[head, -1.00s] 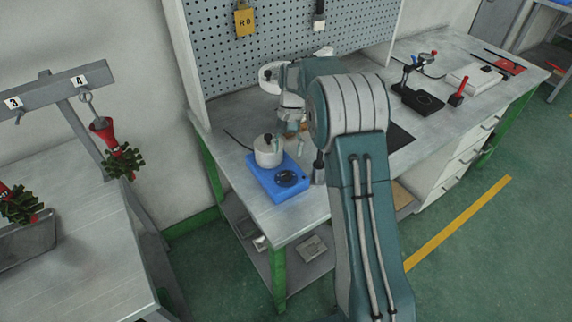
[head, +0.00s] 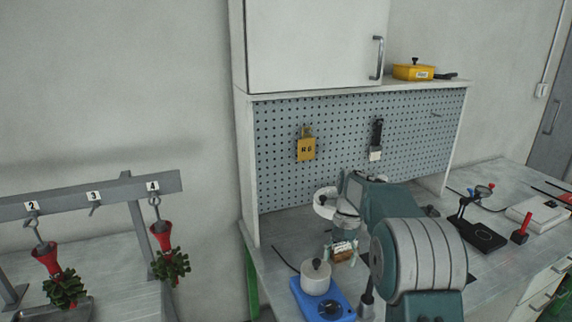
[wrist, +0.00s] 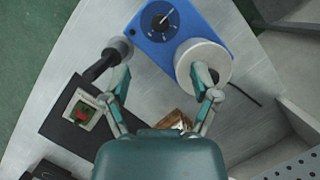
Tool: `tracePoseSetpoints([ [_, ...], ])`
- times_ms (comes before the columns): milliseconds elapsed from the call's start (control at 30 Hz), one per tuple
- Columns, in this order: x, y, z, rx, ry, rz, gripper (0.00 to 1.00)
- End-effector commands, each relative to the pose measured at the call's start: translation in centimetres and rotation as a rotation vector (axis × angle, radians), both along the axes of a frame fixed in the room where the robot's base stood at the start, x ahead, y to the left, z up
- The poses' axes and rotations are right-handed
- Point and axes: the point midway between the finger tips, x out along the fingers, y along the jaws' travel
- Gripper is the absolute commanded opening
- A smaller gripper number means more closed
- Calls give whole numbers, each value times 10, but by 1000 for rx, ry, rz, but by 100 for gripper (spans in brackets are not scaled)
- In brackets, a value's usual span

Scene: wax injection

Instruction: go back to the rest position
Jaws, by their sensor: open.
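My gripper (wrist: 162,85) is open and empty in the wrist view, its two fingers spread over the workbench. Beyond the fingertips is a blue heater unit (wrist: 150,22) with a dark dial. A white pot (wrist: 203,62) stands on it, close to the right finger in the picture. In the head view my gripper (head: 342,245) hangs above the bench, behind my arm, and its fingertips are small. The blue unit (head: 309,304) and the lidded white pot (head: 316,278) are below and left of it.
A black-handled tool (wrist: 104,63) stands by the left finger, near a dark block with a red and green piece (wrist: 84,112). A pegboard (head: 280,165) rises behind the bench (head: 272,240). A rack (head: 100,195) with hanging red-and-green pieces is at left.

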Motion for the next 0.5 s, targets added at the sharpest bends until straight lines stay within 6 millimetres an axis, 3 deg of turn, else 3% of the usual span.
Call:
tracePoseSetpoints([
  [33, -9, 2, 17, -5, -33, 12, 78],
  [200, -41, 6, 57, -20, -140, 59, 78],
  [500, -109, 12, 108, -56, -324, 146, 78],
])
